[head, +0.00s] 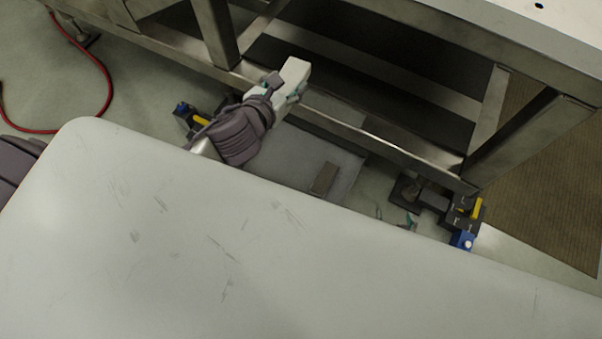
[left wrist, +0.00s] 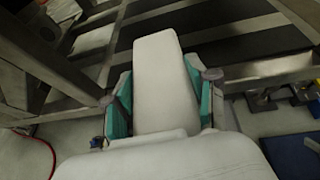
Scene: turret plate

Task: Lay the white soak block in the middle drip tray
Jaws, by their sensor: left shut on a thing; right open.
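The white soak block (head: 293,72) is between the fingers of my left gripper (head: 281,90) in the head view, beside the lower rail of the metal frame. The left wrist view shows the block (left wrist: 166,75) gripped between two teal finger pads, its far end pointing toward the frame. My left gripper is shut on it. A flat grey tray-like panel (head: 346,160) lies low, below the gripper and partly hidden by it and the pale surface in front. I cannot tell whether this is the middle drip tray.
The metal frame (head: 390,143) has rails and legs close to the gripper. A small brown block (head: 324,178) lies on the grey panel. Dark fixtures with yellow and blue parts (head: 462,240) stand at the right leg. A red cable (head: 107,90) lies on the floor at left.

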